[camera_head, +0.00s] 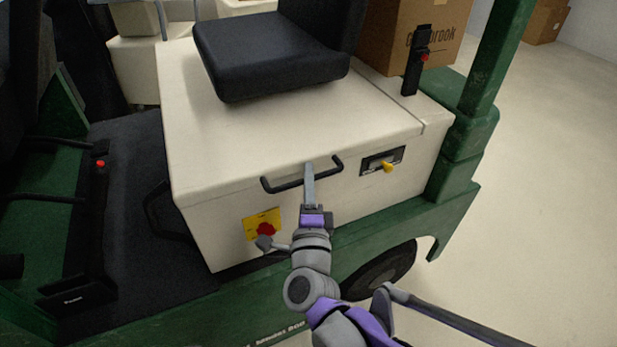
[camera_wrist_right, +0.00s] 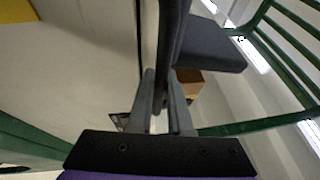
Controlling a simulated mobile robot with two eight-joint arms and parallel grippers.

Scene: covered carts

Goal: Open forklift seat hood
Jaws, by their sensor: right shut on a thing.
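The forklift seat hood (camera_head: 250,130) is a cream box lid with the black seat (camera_head: 265,60) on top. It looks down on the cream body below, with no clear gap visible. A black bar handle (camera_head: 280,185) runs along its front edge. My right gripper (camera_head: 309,172) is shut on the middle of this handle. In the right wrist view, the dark handle (camera_wrist_right: 172,45) passes between the two fingers (camera_wrist_right: 162,100). The fingers partly hide the gripped section. My left gripper is not in view.
A yellow plate with a red knob (camera_head: 265,229) and a yellow-knobbed latch panel (camera_head: 388,166) are on the body front. A green post (camera_head: 490,70) stands at right. A cardboard box (camera_head: 395,35) is behind the hood.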

